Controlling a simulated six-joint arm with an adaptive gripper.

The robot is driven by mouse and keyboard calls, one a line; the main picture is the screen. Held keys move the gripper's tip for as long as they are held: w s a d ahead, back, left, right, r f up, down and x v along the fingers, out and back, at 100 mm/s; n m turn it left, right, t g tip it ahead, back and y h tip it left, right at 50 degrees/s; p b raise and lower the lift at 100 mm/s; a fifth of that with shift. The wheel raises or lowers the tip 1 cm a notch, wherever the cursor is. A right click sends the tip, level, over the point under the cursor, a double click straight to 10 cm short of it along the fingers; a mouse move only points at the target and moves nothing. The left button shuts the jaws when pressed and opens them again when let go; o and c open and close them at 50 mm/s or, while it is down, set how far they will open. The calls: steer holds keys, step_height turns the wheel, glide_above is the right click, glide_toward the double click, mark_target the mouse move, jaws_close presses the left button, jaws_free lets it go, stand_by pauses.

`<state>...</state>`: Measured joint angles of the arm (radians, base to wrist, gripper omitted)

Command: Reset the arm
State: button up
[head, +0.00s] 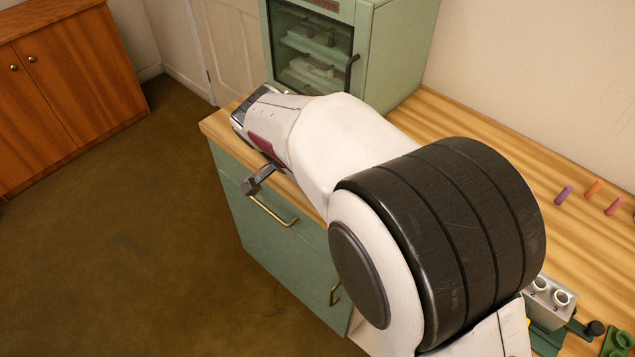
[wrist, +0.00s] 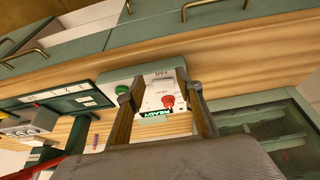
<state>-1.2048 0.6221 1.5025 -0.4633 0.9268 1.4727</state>
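My gripper shows in the wrist view (wrist: 160,92) with its two dark fingers well apart and nothing held between them. Beyond the fingers is a control panel with a green button (wrist: 122,90), a red button (wrist: 168,101), a "FAN" label and a lit "READY" display (wrist: 157,114). I cannot tell how far the fingertips are from the panel. In the head view my white arm reaches left along the counter, and one dark finger (head: 262,180) sticks out over the counter's front edge. The rest of the gripper is hidden behind the arm.
A green glass-fronted cabinet (head: 393,55) stands at the back of the wooden counter (head: 455,118). Several coloured sticks (head: 589,190) lie at the right. A grey block with round holes (head: 550,297) is at the lower right. Open floor (head: 130,240) lies to the left.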

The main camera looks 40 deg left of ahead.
steer(key=shift+w, duration=0.1)
stand_by(0.3)
steer(key=w+d+r, duration=0.5)
steer(key=d, duration=0.5)
steer(key=w+d+r+t+h, duration=0.1)
steer(key=w+d+r, duration=0.4)
steer(key=d, duration=0.5)
steer(key=w+d+r+t+h, duration=0.1)
steer(key=w+d+r, duration=0.3)
steer(key=d, duration=0.6)
steer(key=shift+w+d+r, duration=0.2)
steer(key=shift+w, duration=0.2)
steer(key=shift+w+d+r, duration=0.15)
steer(key=shift+w+r, duration=0.05)
steer(key=shift+w, duration=0.2)
steer(key=s+d+r+g, duration=0.1)
steer(key=s+d, duration=0.6)
steer(key=d, duration=0.3)
steer(key=s+d+r, duration=0.2)
steer(key=s+d, duration=0.6)
steer(key=d, duration=0.2)
steer(key=s+d+f+y, duration=0.2)
steer(key=s, duration=0.7)
steer(key=shift+f, duration=0.4)
steer(key=shift+w, duration=0.1)
